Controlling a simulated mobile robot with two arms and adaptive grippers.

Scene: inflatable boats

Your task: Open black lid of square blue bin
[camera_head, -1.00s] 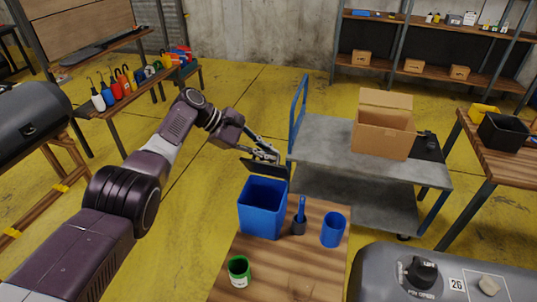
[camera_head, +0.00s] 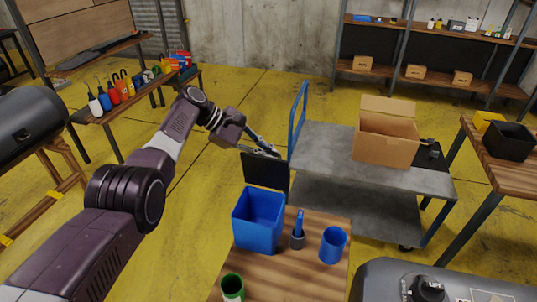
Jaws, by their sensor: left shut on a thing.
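The square blue bin (camera_head: 258,226) stands on the near wooden table, with its top open and its inside showing. Its black lid (camera_head: 265,172) is raised steeply at the bin's far side. My left gripper (camera_head: 262,152) is at the upper edge of the lid, behind and above the bin, and is shut on the lid. The lid partly hides the fingertips. My right gripper is not in view.
A blue brush in a dark holder (camera_head: 298,232), a blue cup (camera_head: 333,245) and a green can (camera_head: 232,288) stand on the wooden table (camera_head: 285,272). A grey trolley (camera_head: 330,150) bearing an open cardboard box (camera_head: 386,140) is behind. A grey inflatable (camera_head: 385,282) lies at lower right.

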